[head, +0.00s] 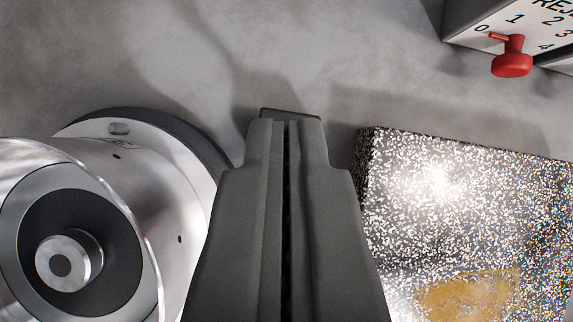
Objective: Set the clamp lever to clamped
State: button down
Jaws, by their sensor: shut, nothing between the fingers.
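My gripper (287,124) points away from the camera in the middle of the head view. Its two dark grey fingers are pressed together with only a thin seam between them. A small dark edge (290,112) shows just beyond the fingertips; most of it is hidden, and I cannot tell whether it belongs to the clamp lever. No other part that I can identify as the clamp lever shows, so its setting cannot be read.
A round metal fixture (178,180) with a clear cover and a central stub stands at left. A speckled block (465,195) with a yellowish patch lies at right. A numbered panel (475,22) with a red knob (512,62) is at upper right. Grey surface is bare at upper left.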

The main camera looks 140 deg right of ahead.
jog(key=s+f+t, duration=0.5)
jog(key=s+t, duration=0.1)
jog(key=s, duration=0.3)
jog(key=shift+f, duration=0.35)
dwell(0.3)
jog(key=shift+f, duration=0.15)
dwell(0.4)
notch_tip(320, 180, up, 4)
jog(key=w, duration=0.2)
jog(key=s+f+v, duration=0.1)
jog(key=f+v, duration=0.1)
jog(key=v, duration=0.7)
jog(key=shift+s+a+t, duration=0.3)
jog(key=shift+s, duration=0.05)
jog(key=shift+r, duration=0.15)
